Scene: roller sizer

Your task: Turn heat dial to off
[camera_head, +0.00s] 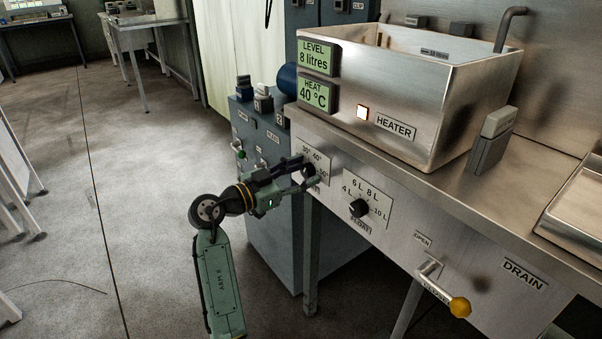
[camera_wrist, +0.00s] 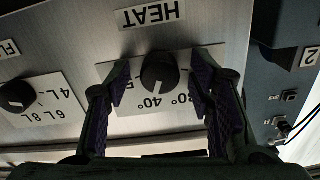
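The heat dial (camera_wrist: 159,72) is a round black knob on a white scale plate, seen upside down in the wrist view below its HEAT label (camera_wrist: 147,15). Its white pointer mark faces the 40° print. My gripper (camera_wrist: 161,80) is open, with one finger on each side of the dial and a gap to it on both sides. In the head view my gripper (camera_head: 301,170) is at the left end of the front panel and hides part of the heat dial and plate. The heat display (camera_head: 318,95) reads 40 °C. The heater lamp (camera_head: 362,112) is lit.
The fill dial (camera_head: 358,208), also black, sits on the panel to the right; it also shows in the wrist view (camera_wrist: 17,96). A drain lever (camera_head: 441,289) with a yellow knob sticks out further right. A blue-grey cabinet (camera_head: 270,215) stands behind my gripper. Open floor lies left.

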